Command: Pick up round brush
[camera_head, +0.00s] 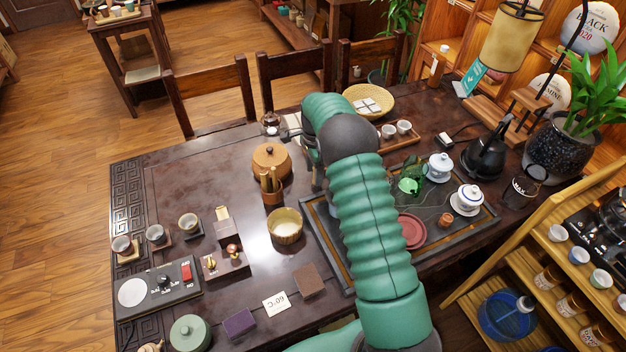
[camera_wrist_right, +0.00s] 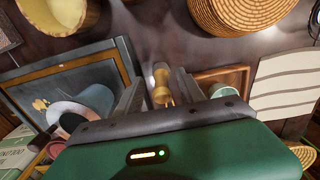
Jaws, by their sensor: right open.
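A small tan wooden piece with a rounded top, likely the round brush (camera_wrist_right: 161,85), shows between the two dark fingers of my right gripper (camera_wrist_right: 157,92) in the wrist view. The gripper is open, with gaps beside the piece; I cannot tell whether it touches. In the head view my green arm hides most of the right gripper (camera_head: 314,180), and I cannot make out the brush there. A tool holder (camera_head: 270,188) with upright wooden tools stands left of the gripper. My left gripper is not in view.
A round woven-lidded jar (camera_head: 271,160) and a yellowish cup (camera_head: 285,226) stand close to the holder. A dark tea tray (camera_head: 330,262) lies under my arm. Cups on a small wooden tray (camera_head: 410,140) stand behind. The table's left middle is clear.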

